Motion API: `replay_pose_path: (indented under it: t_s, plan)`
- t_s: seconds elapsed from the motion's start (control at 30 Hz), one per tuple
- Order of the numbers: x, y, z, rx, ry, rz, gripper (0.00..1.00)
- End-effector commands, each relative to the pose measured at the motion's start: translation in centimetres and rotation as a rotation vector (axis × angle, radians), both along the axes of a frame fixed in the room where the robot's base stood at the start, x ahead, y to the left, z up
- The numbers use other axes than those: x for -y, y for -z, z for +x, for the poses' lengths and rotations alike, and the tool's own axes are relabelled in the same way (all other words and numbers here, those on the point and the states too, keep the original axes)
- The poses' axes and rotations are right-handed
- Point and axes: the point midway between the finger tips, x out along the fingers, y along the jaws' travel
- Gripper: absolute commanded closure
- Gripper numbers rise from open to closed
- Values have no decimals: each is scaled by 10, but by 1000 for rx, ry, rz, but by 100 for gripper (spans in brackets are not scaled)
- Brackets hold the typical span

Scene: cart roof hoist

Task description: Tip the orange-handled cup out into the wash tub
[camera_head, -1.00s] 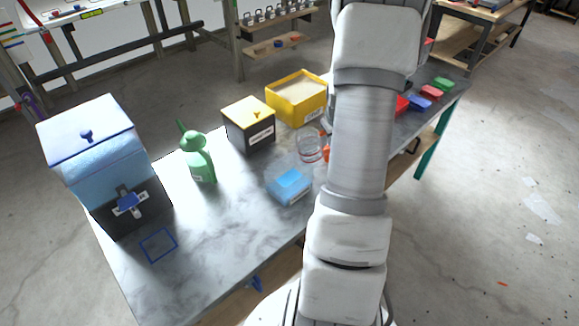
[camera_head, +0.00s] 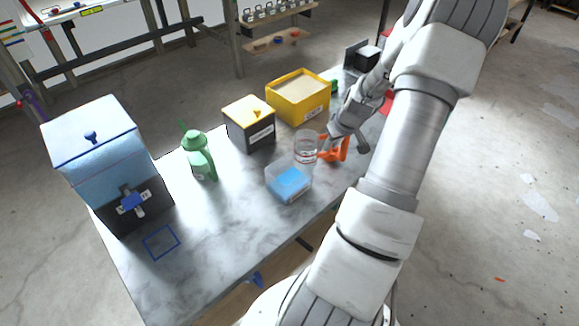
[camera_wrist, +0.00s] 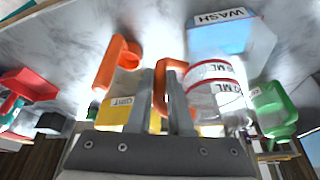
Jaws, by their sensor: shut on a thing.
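The orange-handled cup (camera_head: 306,147) is clear with red markings and stands upright, apparently on the table. It also shows in the wrist view (camera_wrist: 214,92). Its orange handle (camera_wrist: 164,88) lies between the fingers of my gripper (camera_wrist: 168,75), which is shut on it. In the head view my gripper (camera_head: 330,142) reaches the cup from the right. The wash tub (camera_head: 298,193) is clear-walled with blue inside, in front of the cup and slightly left. In the wrist view the tub (camera_wrist: 225,42) carries a WASH label. I cannot make out the cup's contents.
Another orange object (camera_head: 343,148) lies just right of the cup. A yellow bin (camera_head: 300,98) and a black-and-yellow box (camera_head: 249,124) stand behind. A green bottle (camera_head: 199,156) and a blue dispenser (camera_head: 103,160) stand left. The table front-left of the tub is mostly clear.

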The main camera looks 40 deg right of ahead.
Motion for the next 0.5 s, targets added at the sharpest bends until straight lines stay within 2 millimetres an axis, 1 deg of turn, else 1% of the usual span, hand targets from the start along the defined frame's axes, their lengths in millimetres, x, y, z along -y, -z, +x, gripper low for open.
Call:
replay_pose_path:
  t_s: [0.23,0.5]
  plan:
    - [0,-4,0,-1,0,-2,100]
    - [0,-28,0,-1,0,-2,100]
